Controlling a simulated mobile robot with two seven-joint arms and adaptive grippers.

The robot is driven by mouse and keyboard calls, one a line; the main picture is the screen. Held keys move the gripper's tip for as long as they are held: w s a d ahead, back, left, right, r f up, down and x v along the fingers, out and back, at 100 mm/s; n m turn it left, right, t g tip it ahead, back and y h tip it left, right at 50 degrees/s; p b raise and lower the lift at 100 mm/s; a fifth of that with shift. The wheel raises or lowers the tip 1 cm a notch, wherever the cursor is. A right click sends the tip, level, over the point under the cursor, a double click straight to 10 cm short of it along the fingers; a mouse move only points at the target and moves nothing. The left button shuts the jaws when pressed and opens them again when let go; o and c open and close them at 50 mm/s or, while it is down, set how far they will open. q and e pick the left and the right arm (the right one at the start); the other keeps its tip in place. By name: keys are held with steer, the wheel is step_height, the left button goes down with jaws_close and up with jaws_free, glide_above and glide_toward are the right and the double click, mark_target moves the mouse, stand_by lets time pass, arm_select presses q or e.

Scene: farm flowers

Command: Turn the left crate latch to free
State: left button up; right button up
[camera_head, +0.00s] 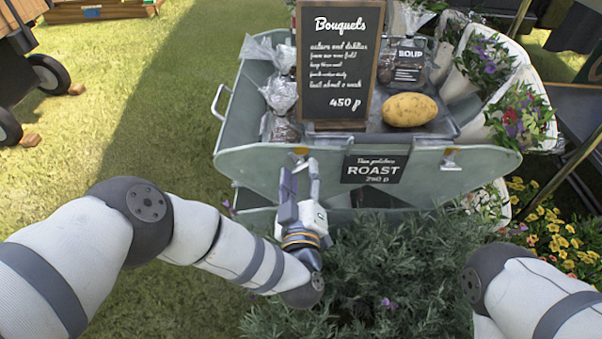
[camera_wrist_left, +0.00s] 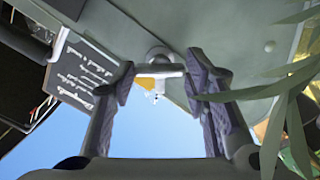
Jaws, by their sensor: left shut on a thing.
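The grey-green metal crate (camera_head: 265,165) stands ahead of me with a latch on its front wall toward each side. The left latch (camera_head: 299,155) is mostly hidden by my left gripper (camera_head: 300,173) in the head view. In the left wrist view, the latch (camera_wrist_left: 160,71) is a pale metal bar on a round mount, with an orange-yellow part below it. The right latch (camera_head: 449,158) stands free. My right gripper is out of view.
A Bouquets chalkboard (camera_head: 338,65), a potato (camera_head: 410,110) and wrapped goods (camera_head: 281,95) are on the crate. A ROAST sign (camera_head: 375,167) hangs on its front. Leafy plants (camera_head: 390,265) crowd below the gripper; leaves (camera_wrist_left: 295,110) reach into the wrist view.

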arm_select(q)
steer(key=n, duration=0.4)
steer(key=shift+n, duration=0.3)
steer(key=n, duration=0.5)
steer(key=shift+n, duration=0.3)
steer(key=o, duration=1.1)
steer(key=shift+o, duration=0.2)
steer(key=s, duration=1.2)
